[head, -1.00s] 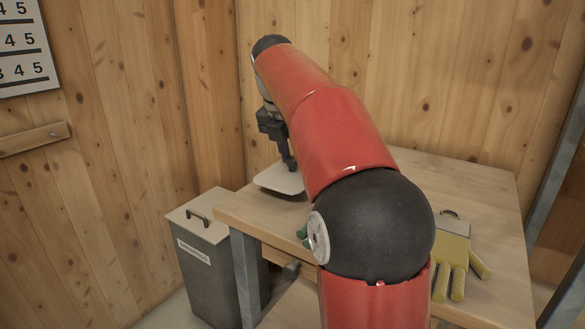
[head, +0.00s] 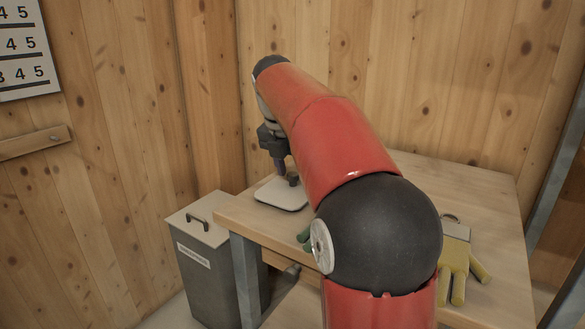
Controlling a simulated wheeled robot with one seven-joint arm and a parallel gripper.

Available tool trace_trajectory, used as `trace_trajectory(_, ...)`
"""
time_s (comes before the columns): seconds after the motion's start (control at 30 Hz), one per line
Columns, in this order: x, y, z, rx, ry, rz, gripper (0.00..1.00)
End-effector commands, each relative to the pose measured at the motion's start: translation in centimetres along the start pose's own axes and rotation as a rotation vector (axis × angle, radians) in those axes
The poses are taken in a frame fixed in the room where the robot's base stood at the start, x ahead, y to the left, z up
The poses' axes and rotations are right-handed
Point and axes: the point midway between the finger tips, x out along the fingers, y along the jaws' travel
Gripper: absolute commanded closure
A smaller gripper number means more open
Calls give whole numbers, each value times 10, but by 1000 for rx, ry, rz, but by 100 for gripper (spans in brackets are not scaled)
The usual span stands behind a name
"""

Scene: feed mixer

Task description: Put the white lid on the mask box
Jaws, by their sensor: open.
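The white lid (head: 281,196) is a flat, rounded plate with a dark knob. I cannot make out a mask box on the table; my arm hides much of the tabletop.
The wooden table (head: 490,193) has yellow gloves (head: 455,270) at its right. A green item (head: 305,236) shows partly beside my arm. A grey bin (head: 208,262) with a handled top and an unreadable label stands left of the table. Wooden walls close in behind.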

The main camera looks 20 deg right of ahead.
Motion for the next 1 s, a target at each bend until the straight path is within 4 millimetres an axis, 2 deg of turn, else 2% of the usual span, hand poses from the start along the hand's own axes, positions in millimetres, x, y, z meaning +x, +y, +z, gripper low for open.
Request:
trace_trajectory(0.2,4,0,-1,0,-1,2,55)
trace_trajectory(0.23,-8,1,0,0,-3,3,55)
trace_trajectory(0.4,-43,-1,-2,-1,-2,2,55)
trace_trajectory(0.6,-70,-2,-5,-1,-1,0,55)
trace_trajectory(0.73,-76,-2,-6,-1,-1,0,55)
trace_trajectory(1.0,-77,-2,-6,0,0,0,55)
